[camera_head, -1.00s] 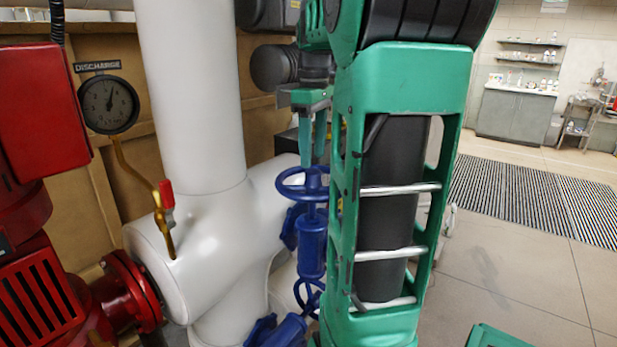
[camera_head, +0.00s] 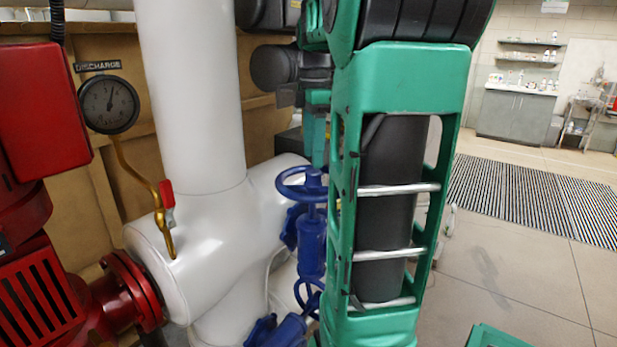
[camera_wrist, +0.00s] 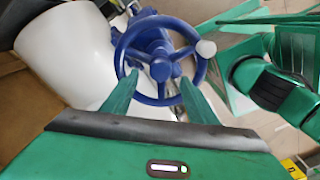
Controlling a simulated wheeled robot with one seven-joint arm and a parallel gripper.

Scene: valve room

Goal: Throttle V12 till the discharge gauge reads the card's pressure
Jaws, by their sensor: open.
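A blue handwheel valve (camera_head: 303,185) stands upright beside the white pipe, partly hidden by my arm in the head view. In the wrist view its round wheel (camera_wrist: 160,18) with a central hub and a pale knob on the rim lies just beyond my fingers. My gripper (camera_wrist: 157,88) is open, its two green fingertips apart and overlapping the lower wheel in the picture; contact cannot be told. In the head view the gripper is above the wheel. The discharge gauge (camera_head: 109,105) hangs at left, its needle pointing up and slightly right. No pressure card or readable valve tag shows.
The large white pipe (camera_head: 190,100) and its tee stand left of the wheel. A small red-handled cock (camera_head: 167,195) is on the tee. A red pump (camera_head: 40,280) fills the left edge. Another blue handwheel (camera_head: 307,297) sits lower. Open floor lies right.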

